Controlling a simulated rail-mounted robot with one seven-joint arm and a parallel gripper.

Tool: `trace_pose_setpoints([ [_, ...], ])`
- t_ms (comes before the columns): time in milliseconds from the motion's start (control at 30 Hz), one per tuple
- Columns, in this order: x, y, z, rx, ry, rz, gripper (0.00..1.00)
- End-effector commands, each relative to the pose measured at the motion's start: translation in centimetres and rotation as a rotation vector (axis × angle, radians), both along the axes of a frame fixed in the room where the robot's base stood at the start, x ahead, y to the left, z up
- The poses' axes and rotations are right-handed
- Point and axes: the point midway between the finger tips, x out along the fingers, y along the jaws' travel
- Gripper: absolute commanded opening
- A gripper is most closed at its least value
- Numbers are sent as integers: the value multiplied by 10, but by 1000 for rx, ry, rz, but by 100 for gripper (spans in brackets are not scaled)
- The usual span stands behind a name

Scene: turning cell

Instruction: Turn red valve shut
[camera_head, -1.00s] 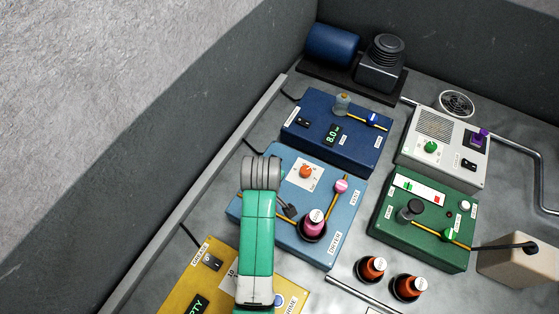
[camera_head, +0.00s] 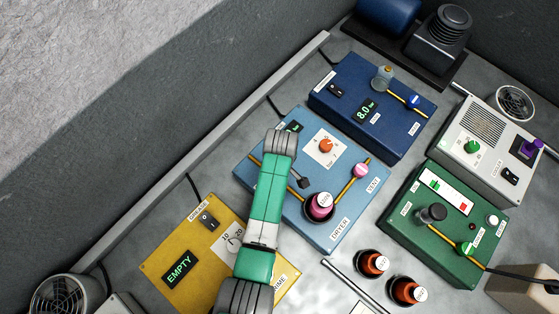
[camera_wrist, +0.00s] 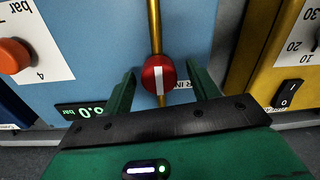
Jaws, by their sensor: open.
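The red valve (camera_wrist: 159,74) is a round red knob with a white stripe, on a yellow pipe (camera_wrist: 154,25) of the light blue dryer panel (camera_wrist: 95,40). The stripe runs about in line with the pipe. My gripper (camera_wrist: 161,88) is open, with one green finger on each side of the knob. Gaps show between the fingers and the knob, so it is not gripped. In the head view my arm covers the valve and my fingers; the dryer panel (camera_head: 345,222) shows around it.
An orange knob (camera_wrist: 14,56) and a display (camera_wrist: 80,110) sit left of the valve. A yellow panel (camera_wrist: 262,50) with a black switch (camera_wrist: 286,93) stands close on the right. In the head view a pink valve (camera_head: 361,170) and a pink-topped bottle (camera_head: 320,206) are on the dryer.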

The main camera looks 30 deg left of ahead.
Motion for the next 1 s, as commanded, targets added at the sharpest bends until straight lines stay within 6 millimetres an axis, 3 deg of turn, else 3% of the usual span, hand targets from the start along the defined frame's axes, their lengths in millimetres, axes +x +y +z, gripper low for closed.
trace_pose_setpoints([
  [200, 0, 0, 0, 0, -1, 0, 59],
  [433, 0, 0, 0, 0, -1, 0, 16],
  [767, 0, 0, 2, 0, -1, -41, 15],
  [1000, 0, 0, 3, -1, 0, -195, 15],
])
